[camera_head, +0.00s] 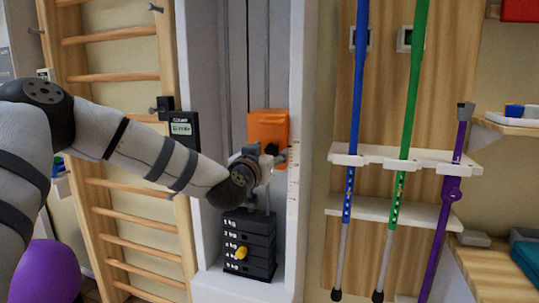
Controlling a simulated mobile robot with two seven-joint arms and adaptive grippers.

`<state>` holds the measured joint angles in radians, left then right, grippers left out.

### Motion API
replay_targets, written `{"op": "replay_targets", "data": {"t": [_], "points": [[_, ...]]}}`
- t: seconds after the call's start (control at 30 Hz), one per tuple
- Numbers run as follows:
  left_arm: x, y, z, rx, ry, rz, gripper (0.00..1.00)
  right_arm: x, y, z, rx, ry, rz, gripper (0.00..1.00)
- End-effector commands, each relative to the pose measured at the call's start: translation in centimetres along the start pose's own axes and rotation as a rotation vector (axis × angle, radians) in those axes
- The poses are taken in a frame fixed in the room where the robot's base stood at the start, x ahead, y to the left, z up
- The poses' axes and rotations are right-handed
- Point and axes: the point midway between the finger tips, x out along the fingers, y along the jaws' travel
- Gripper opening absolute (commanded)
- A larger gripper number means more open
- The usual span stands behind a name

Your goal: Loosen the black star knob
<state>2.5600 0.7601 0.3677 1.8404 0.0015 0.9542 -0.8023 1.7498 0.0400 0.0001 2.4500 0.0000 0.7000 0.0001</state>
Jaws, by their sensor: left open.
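My left arm reaches in from the left. My left gripper (272,162) is just below the orange block, with its fingers pointing right toward the knob. The gripper is open. Whether a finger touches the knob cannot be told from this view. My right gripper is out of view.
A black weight stack (248,249) with a yellow pin (241,252) stands below the gripper. Wooden wall bars (112,77) are at the left. Blue (356,90) and green (413,90) crutches and a purple stick (450,190) hang at the right. A purple ball (50,270) is lower left.

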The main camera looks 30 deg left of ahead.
Motion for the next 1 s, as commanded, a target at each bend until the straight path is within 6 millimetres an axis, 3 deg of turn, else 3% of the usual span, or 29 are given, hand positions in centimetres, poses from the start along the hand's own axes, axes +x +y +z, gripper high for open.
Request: {"op": "replay_targets", "data": {"t": [0.07, 0.2, 0.3, 0.67, 1.0], "points": [[-0.05, 0.01, -0.15, 0.0, 0.002, 0.0, 0.5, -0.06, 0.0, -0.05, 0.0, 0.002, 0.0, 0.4], [-0.07, 0.01, -0.14, 0.0, 0.002, 0.0, 0.18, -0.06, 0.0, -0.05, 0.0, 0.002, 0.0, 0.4], [-0.07, 0.0, -0.13, 0.0, 0.002, 0.0, 0.02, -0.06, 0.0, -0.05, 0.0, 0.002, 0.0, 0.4], [-0.1, -0.01, -0.21, -0.055, 0.003, 0.0, 0.02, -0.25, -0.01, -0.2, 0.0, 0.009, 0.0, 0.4], [-0.1, 0.01, -0.16, -0.314, 0.001, 0.0, 0.02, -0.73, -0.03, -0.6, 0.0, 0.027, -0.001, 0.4]]}}
